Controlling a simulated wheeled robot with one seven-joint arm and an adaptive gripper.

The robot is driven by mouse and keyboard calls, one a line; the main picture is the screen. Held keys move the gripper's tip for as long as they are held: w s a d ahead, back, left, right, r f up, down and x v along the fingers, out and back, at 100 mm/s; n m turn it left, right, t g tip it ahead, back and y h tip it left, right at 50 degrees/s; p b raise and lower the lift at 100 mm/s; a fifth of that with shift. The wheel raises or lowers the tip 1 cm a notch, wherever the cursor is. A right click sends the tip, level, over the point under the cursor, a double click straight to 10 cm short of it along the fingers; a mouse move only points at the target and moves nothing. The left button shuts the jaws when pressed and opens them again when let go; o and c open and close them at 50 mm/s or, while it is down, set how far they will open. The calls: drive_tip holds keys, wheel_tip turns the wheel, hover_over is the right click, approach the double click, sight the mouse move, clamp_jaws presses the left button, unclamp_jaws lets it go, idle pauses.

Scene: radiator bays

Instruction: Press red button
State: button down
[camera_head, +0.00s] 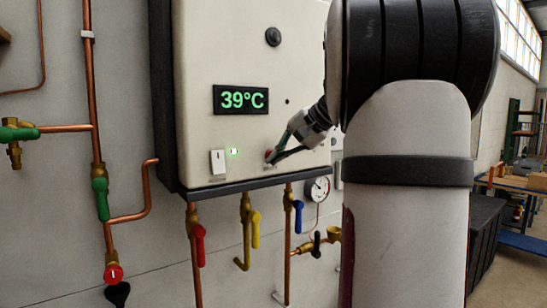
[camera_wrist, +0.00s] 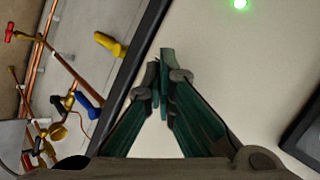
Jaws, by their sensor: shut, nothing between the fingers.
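The red button (camera_head: 268,154) is on the lower front of the white boiler panel (camera_head: 205,60) in the head view. My gripper (camera_head: 274,158) is shut and empty, with its fingertips at the button and partly covering it. I cannot tell whether they touch it. In the wrist view my gripper (camera_wrist: 161,82) has its green fingers closed together in front of the panel face. The red button does not show there and seems hidden behind the fingertips.
A green-lit indicator (camera_head: 234,152) and a white switch (camera_head: 217,162) sit left of the button, below the 39°C display (camera_head: 241,99). Red (camera_head: 198,245), yellow (camera_head: 255,230) and blue (camera_head: 298,217) valve handles and a gauge (camera_head: 318,189) hang below the panel.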

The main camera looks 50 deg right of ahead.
drive_tip(key=shift+s+a+p, duration=0.25)
drive_tip(key=shift+s+p, duration=0.05)
drive_tip(key=shift+s, duration=0.6)
drive_tip(key=shift+s, duration=0.1)
drive_tip(key=s, duration=0.2)
drive_tip(key=s+a+p, duration=0.1)
drive_tip(key=s, duration=0.1)
drive_tip(key=shift+s, duration=0.35)
drive_tip(key=shift+a, duration=0.1)
idle(0.6)
drive_tip(key=a+f+n+g, duration=0.2)
drive_tip(key=a+f+n, duration=0.1)
drive_tip(key=a, duration=1)
drive_tip(key=s+a+f+n+g, duration=0.1)
drive_tip(key=s+a+f+n, duration=0.4)
drive_tip(key=a, duration=0.5)
drive_tip(key=s+a+f+n+g+h, duration=0.1)
drive_tip(key=s+a+f+n, duration=0.4)
drive_tip(key=a, duration=0.5)
drive_tip(key=shift+s+f+n+h, duration=0.35)
drive_tip(key=shift+s+f, duration=0.25)
drive_tip(key=shift+s, duration=0.3)
